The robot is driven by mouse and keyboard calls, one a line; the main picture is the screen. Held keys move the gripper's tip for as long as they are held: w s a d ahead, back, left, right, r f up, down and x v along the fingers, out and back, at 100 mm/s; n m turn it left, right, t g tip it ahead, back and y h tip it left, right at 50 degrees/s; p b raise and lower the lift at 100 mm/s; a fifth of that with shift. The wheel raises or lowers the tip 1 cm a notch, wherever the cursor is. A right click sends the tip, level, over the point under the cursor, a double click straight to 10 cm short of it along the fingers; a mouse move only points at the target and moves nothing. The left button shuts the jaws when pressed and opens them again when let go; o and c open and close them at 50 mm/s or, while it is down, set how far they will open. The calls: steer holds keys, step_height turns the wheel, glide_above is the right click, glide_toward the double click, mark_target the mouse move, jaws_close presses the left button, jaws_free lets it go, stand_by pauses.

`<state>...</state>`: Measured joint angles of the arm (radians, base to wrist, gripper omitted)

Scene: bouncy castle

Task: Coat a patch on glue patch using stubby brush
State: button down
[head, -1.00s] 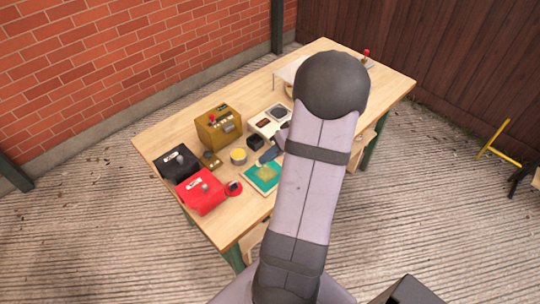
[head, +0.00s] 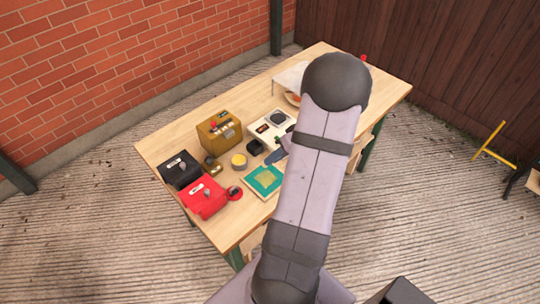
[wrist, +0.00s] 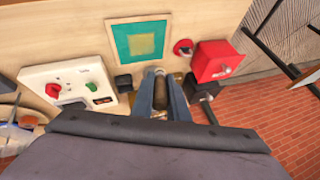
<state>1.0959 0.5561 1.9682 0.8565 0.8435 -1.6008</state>
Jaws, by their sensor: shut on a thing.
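The glue patch is a teal square board with a yellow-olive square in its middle, flat on the table; it shows in the head view (head: 264,181) and in the wrist view (wrist: 140,43). My gripper (wrist: 160,85) has blue-grey fingers, shut on the stubby brush (wrist: 160,100), whose brown body shows between them. In the head view my gripper (head: 276,157) is partly hidden by my arm, just behind the board and apart from it. The brush's bristle end is not clear in either view. The yellow centre of the board looks evenly coloured.
A yellow-topped round tin (head: 239,161) stands left of my gripper. Around it are a brown box (head: 219,132), a small black block (head: 254,147), a white control panel (head: 270,129), a red box (head: 203,196) and a black box (head: 180,169). A round red button (head: 235,193) lies beside the board.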

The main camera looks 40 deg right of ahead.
steer(key=w+d+r, duration=0.2)
steer(key=d, duration=0.3)
steer(key=shift+r, duration=0.4)
steer(key=shift+f+b, duration=1.25)
steer(key=shift+f, duration=1.2)
steer(key=shift+w+d+b, duration=0.1)
steer(key=shift+b, duration=1.55)
steer(key=shift+b, duration=0.35)
steer(key=shift+r+b, duration=0.3)
steer(key=shift+r, duration=0.05)
steer(key=shift+f, duration=0.1)
